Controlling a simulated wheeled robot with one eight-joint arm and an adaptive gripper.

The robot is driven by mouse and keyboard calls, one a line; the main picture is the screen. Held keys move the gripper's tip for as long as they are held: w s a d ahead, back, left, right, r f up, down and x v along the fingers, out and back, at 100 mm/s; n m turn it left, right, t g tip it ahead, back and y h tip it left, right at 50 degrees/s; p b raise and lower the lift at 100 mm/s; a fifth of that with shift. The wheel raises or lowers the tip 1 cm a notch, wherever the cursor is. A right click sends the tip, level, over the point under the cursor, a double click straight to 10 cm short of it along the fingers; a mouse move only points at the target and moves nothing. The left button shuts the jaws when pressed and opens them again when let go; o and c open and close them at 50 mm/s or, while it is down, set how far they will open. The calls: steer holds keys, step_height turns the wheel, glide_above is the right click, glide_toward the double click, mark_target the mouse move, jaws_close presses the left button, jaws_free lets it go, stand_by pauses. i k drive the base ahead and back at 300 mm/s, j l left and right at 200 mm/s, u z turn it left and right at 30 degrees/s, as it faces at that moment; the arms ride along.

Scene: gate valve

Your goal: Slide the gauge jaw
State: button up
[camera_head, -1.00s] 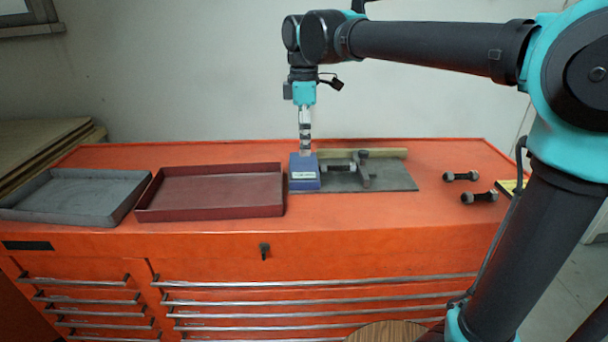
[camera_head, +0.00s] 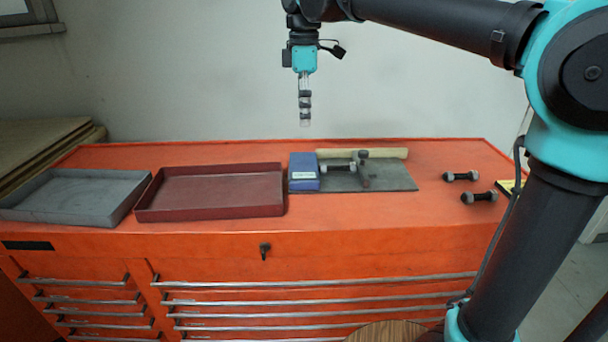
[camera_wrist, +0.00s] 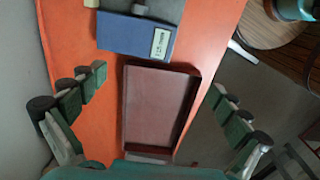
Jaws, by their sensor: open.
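The gauge sits on the orange cabinet top: a dark grey base plate (camera_head: 397,178), a blue block (camera_head: 304,172) at its left end and an upright grey jaw (camera_head: 364,174) with a knob on top. A bolt (camera_head: 337,168) lies between the block and the jaw; I cannot tell whether it touches either. My gripper (camera_head: 305,123) hangs above the blue block, pointing down, apart from it. The wrist view shows its fingers (camera_wrist: 160,82) spread wide with nothing held, and the blue block (camera_wrist: 136,36) at the top.
A dark red tray (camera_head: 212,208) stands left of the gauge, with a grey tray (camera_head: 70,215) beyond it. A wooden strip (camera_head: 385,153) runs behind the plate. Two bolts lie at the right, one farther back (camera_head: 461,176) and one nearer (camera_head: 479,197).

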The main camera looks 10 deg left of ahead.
mark_target(365, 171)
steer(key=k, duration=1)
